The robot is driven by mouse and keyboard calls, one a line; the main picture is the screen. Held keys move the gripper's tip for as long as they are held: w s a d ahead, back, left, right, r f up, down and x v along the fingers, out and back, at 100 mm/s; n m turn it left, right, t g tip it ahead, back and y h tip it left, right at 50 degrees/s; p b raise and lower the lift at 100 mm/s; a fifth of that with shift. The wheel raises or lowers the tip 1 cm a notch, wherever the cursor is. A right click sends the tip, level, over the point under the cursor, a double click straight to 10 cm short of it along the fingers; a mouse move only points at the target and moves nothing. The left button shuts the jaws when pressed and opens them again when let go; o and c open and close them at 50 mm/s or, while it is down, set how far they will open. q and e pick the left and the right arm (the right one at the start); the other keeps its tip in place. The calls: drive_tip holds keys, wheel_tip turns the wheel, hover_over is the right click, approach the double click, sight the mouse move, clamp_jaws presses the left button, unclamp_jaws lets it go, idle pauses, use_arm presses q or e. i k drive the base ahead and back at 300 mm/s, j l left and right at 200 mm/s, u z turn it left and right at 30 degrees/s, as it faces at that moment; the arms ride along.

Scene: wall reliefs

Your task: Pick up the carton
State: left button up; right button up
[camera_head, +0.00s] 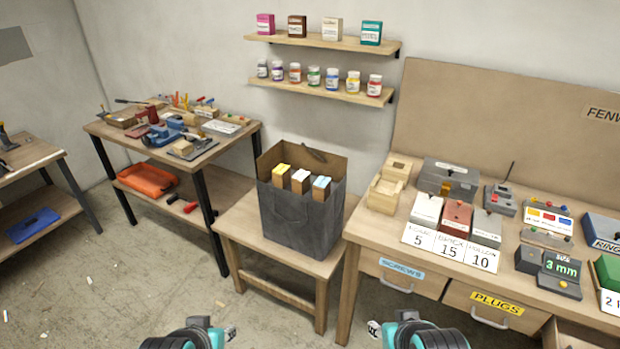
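Three tall brown-sided cartons stand upright side by side in a dark grey open bag (290,225). One has a yellow top (281,176), the middle one a white top (300,181), the right one a light blue top (321,187). I cannot tell which one is the carton meant. Their lower parts are hidden inside the bag. The bag stands on a low wooden table (240,235). Only grey and teal parts of my two arms show at the bottom edge, well apart from the bag.
Two wall shelves hold small boxes (372,33) and several jars (332,79). A workbench (425,262) with bins, labels and devices stands close on the right. A tool bench (225,140) stands at left. The floor in front of the low table is mostly clear.

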sight(301, 180)
drive_tip(key=i+j+z, duration=0.1)
drive_tip(key=z, duration=0.3)
drive_tip(key=i+j+z, duration=0.15)
drive_tip(key=i+z, duration=0.15)
drive_tip(key=z, duration=0.15)
drive_tip(key=i+j+z, duration=0.15)
drive_tip(key=z, duration=0.25)
drive_tip(key=i+j, duration=0.15)
drive_tip(key=j, duration=0.15)
drive_tip(key=i+j+z, duration=0.1)
drive_tip(key=j, duration=0.2)
drive_tip(key=i+j, duration=0.2)
drive_tip(key=j, duration=0.15)
drive_tip(key=i+j+z, duration=0.1)
drive_tip(key=j, duration=0.2)
